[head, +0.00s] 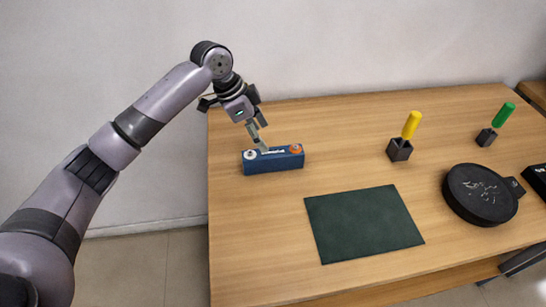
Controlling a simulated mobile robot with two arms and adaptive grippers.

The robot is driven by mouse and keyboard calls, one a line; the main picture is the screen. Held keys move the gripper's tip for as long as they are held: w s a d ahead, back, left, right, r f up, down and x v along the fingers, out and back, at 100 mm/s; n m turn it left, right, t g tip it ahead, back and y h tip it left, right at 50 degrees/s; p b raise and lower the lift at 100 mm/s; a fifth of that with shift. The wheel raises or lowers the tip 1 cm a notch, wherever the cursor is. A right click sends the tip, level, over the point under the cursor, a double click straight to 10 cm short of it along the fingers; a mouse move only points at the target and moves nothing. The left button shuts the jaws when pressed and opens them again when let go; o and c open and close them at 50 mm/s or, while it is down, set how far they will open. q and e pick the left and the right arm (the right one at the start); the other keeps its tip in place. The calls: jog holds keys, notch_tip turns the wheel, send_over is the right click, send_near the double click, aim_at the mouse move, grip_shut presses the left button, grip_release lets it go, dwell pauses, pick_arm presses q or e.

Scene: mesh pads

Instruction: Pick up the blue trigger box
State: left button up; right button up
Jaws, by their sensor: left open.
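The blue trigger box (275,162) lies on the wooden table near its back left. It is a long blue block with a white round part at its left end and an orange one at its right end on top. My left gripper (262,143) points down at the box from above, its fingertips close over the middle of the box top. The gripper is open. I cannot tell whether the fingertips touch the box. The right gripper does not show.
A dark green mat (364,224) lies in front of the box. A yellow stick (411,125) and a green stick (503,115) stand in dark holders at the back right. A round black dish (481,193) sits at the right. The table (255,230) is bare left of the mat.

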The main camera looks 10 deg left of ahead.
aim_at(272, 152)
pick_arm(q)
jog(key=x, duration=0.3)
jog(key=shift+w+f, duration=0.1)
jog(key=shift+w, duration=0.05)
jog(key=shift+d+f, duration=0.25)
jog(key=shift+f, duration=0.25)
jog(key=shift+d+f+p, duration=0.1)
jog(key=shift+f+p, duration=0.15)
jog(key=shift+p, duration=0.05)
jog(key=x, duration=0.4)
jog(key=shift+f+p, duration=0.3)
jog(key=shift+p, duration=0.05)
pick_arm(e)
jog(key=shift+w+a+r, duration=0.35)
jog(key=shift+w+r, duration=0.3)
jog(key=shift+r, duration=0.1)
pick_arm(q)
jog(key=shift+c, duration=1.3)
jog(key=shift+w+r, duration=0.1)
grip_shut()
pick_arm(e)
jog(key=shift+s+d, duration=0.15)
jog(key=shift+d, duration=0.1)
